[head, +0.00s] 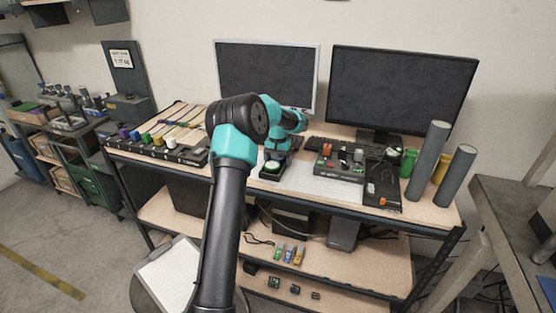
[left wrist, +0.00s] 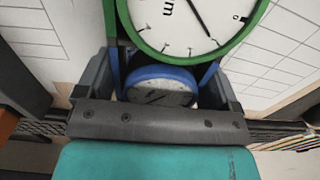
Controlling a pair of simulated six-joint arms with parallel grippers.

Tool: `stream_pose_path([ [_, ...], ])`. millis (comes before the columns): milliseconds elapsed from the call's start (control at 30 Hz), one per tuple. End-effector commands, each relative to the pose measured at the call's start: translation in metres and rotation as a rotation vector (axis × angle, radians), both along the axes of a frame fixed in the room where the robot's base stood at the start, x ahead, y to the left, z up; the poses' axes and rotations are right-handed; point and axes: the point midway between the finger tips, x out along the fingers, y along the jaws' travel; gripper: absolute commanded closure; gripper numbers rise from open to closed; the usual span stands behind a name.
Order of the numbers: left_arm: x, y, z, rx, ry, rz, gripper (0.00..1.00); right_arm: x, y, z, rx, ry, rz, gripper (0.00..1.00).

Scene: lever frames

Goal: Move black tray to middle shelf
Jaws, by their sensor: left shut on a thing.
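My left arm rises from the bottom of the head view, and its gripper (head: 272,170) is over the desk top in front of the monitors. In the left wrist view the gripper (left wrist: 160,90) is shut around a blue-rimmed dial (left wrist: 160,78). A larger green-rimmed dial (left wrist: 190,15) overlaps it above. Which black tray is meant is unclear: a long black tray (head: 170,152) with several coloured-capped items lies at the desk's left, and a flat black unit (head: 383,190) lies at the right. The middle shelf (head: 365,265) is under the desk top. My right gripper is not in view.
Two monitors (head: 400,85) stand at the back. A black control box (head: 338,165) and grey cylinders (head: 428,160) are at the right. Small coloured items (head: 290,254) lie on the middle shelf, with bare board to their right. A clipboard (head: 172,280) is at lower left.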

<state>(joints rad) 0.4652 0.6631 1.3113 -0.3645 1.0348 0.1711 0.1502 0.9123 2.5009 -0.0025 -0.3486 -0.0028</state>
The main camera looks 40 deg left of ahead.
Motion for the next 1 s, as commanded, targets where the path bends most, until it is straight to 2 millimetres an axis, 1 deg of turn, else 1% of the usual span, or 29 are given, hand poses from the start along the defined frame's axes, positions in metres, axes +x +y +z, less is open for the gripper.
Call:
stream_pose_path([
  [133, 0.0, 0.0, -0.002, 0.0, -0.001, 0.0, 0.43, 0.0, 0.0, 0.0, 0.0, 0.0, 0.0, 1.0],
  [167, 0.0, 0.0, -0.003, 0.0, 0.0, 0.0, 0.1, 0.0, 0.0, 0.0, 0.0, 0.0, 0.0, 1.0],
  [267, 0.0, 0.0, -0.003, 0.0, 0.0, 0.0, 0.01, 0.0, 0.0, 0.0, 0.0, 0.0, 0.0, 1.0],
  [533, 0.0, 0.0, -0.002, 0.0, 0.0, 0.0, 0.0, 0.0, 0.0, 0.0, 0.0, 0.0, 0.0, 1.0],
  [667, 0.0, 0.0, 0.005, 0.0, -0.001, 0.0, 0.0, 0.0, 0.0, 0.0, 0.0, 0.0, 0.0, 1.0],
  [867, 0.0, 0.0, 0.031, 0.001, -0.003, 0.001, 0.0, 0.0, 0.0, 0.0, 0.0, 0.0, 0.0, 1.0],
  [1000, 0.001, 0.0, 0.058, 0.002, -0.004, 0.0, 0.0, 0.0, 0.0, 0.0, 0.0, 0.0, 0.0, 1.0],
])
